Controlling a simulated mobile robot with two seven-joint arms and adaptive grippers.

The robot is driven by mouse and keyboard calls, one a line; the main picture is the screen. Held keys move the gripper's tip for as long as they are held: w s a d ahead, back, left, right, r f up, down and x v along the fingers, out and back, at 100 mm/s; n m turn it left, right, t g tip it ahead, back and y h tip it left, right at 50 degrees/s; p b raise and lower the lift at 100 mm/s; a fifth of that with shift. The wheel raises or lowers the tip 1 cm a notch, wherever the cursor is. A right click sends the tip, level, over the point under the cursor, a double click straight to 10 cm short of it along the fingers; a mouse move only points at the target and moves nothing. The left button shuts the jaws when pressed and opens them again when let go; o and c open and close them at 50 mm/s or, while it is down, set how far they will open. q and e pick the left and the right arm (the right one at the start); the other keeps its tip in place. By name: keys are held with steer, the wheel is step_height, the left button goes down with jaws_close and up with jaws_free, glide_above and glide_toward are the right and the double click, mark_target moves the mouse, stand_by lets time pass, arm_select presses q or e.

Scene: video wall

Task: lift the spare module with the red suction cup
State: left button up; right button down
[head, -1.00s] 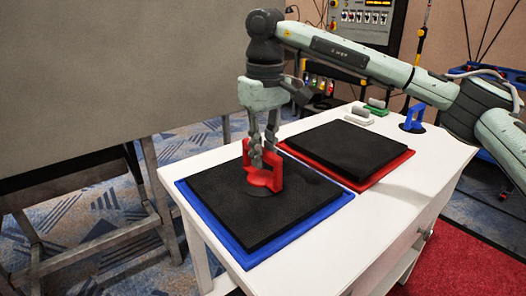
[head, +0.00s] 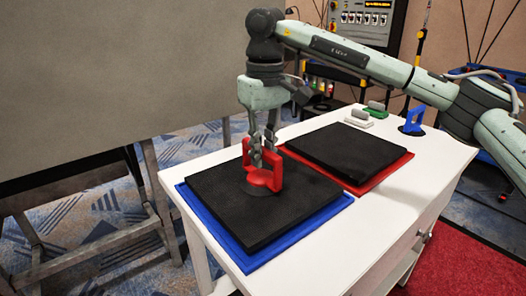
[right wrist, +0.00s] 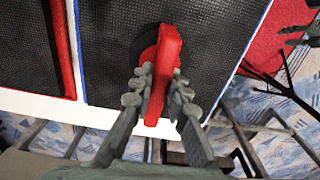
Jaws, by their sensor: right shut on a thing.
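My right gripper (head: 264,148) is shut on the handle of the red suction cup (head: 262,179). The cup's dark pad is on top of a black square module (head: 270,218), which is over a blue mat (head: 248,265). I cannot tell whether there is a gap under the module. In the right wrist view, the gripper's fingers (right wrist: 159,95) straddle the red handle (right wrist: 167,50), with the dark pad beside it on the black module (right wrist: 230,30). A second black module (head: 350,150) lies on a red mat (head: 385,178). My left gripper is not in view.
The white table (head: 335,235) has bare room at the front right. A large grey panel (head: 100,80) stands to the left.

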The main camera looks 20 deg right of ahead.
steer(key=shift+r, duration=0.25)
steer(key=shift+r+p, duration=2.5)
steer(key=shift+r, duration=0.9)
